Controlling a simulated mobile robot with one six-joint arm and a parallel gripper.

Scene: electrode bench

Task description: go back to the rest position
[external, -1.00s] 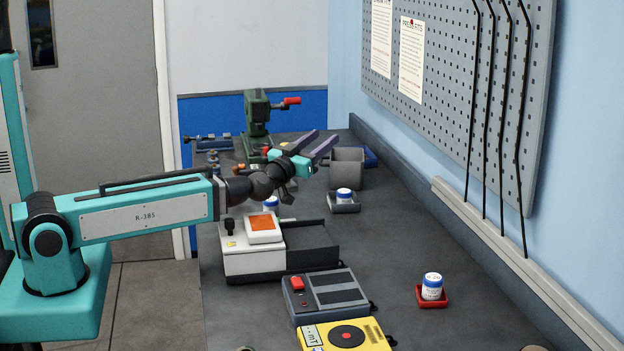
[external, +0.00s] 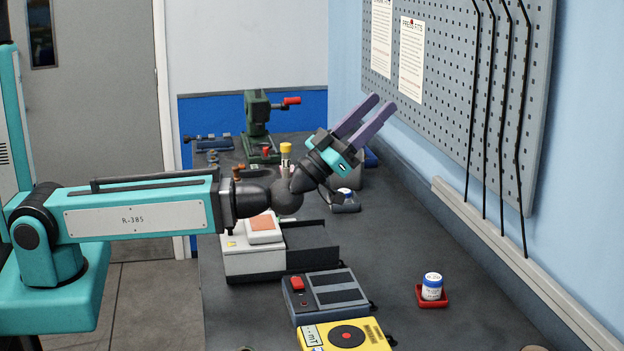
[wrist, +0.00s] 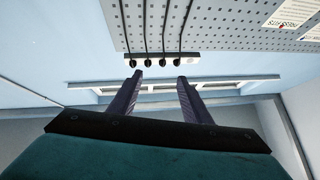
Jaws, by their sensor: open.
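My gripper (external: 372,116) is raised above the bench, tilted up toward the pegboard wall. Its two purple fingers are apart with nothing between them. In the wrist view, my gripper (wrist: 160,76) is also open and empty, with wall and pegboard beyond it. My arm stretches across the left of the external view, over the near side of the bench (external: 400,270).
A white device (external: 250,262) with an orange top sits below my forearm. A grey box (external: 325,295), a yellow box (external: 345,335) and a jar (external: 432,286) in a red tray stand nearer. A green press (external: 257,125) stands behind. The pegboard (external: 490,90) is at right.

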